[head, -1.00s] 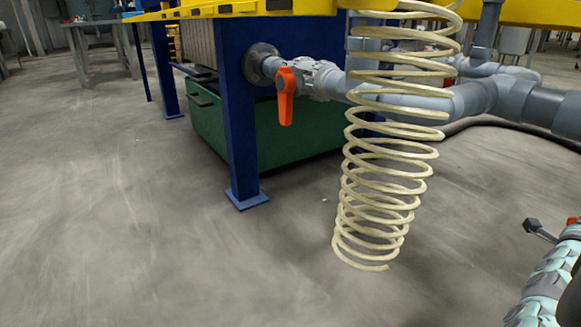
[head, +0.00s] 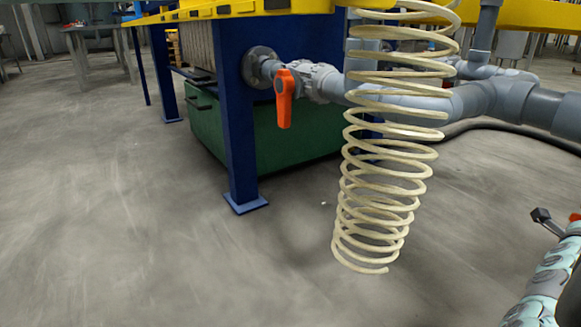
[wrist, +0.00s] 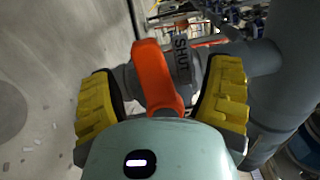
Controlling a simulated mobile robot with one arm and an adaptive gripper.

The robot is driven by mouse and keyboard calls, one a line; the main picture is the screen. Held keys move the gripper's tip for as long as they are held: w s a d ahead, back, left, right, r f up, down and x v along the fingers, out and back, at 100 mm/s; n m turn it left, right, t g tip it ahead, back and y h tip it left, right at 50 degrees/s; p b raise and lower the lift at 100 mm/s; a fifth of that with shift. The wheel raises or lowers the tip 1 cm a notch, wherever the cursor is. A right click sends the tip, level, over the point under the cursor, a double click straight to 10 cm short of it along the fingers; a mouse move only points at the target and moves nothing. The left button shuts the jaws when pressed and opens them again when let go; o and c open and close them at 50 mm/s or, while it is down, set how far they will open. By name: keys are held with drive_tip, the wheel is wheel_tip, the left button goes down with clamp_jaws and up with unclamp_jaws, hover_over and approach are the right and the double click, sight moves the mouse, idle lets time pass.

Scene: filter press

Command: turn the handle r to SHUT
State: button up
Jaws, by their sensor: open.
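In the wrist view, an orange lever handle (wrist: 155,78) stands on a grey pipe fitting, with a dark SHUT mark (wrist: 181,58) on the grey surface to its right. My gripper (wrist: 163,72) is open, its yellow ribbed fingers on either side of the handle. Gaps show on both sides, and I see no grip on it. My gripper's fingers do not show there.
A cream coiled hose (head: 385,190) hangs in front of the grey pipe (head: 470,100). A blue press leg (head: 240,150) and a green bin (head: 205,125) stand behind. The floor (head: 110,220) at left is clear. A thick grey pipe (wrist: 290,50) rises at right in the wrist view.

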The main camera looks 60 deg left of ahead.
drive_tip(key=shift+s, duration=0.1)
drive_tip(key=s, duration=0.6)
drive_tip(key=shift+s, duration=0.4)
